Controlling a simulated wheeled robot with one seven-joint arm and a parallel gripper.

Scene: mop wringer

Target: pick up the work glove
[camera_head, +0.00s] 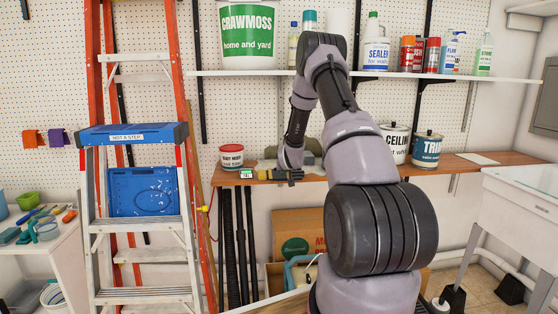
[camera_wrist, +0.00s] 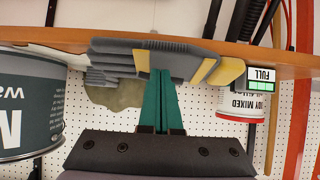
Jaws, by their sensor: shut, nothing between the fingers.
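The work glove (camera_wrist: 150,62) is grey with a yellow band and a tan cuff. It lies along the front edge of the wooden shelf, and the wrist view shows it upside down. In the head view, its tan cuff (camera_head: 266,165) shows left of my wrist, and my arm hides part of the rest. My gripper (camera_wrist: 158,75) has green fingers that are shut together and empty. Their tips overlap the middle of the glove in the wrist view; I cannot tell whether they touch it.
The wooden shelf (camera_head: 460,162) also holds a red-lidded tub (camera_head: 231,157) to the left and paint cans (camera_head: 427,150) to the right. A small "FULL" tag (camera_wrist: 262,80) is near the cuff. An olive item (camera_wrist: 115,96) lies behind the glove. A stepladder (camera_head: 140,215) stands at left.

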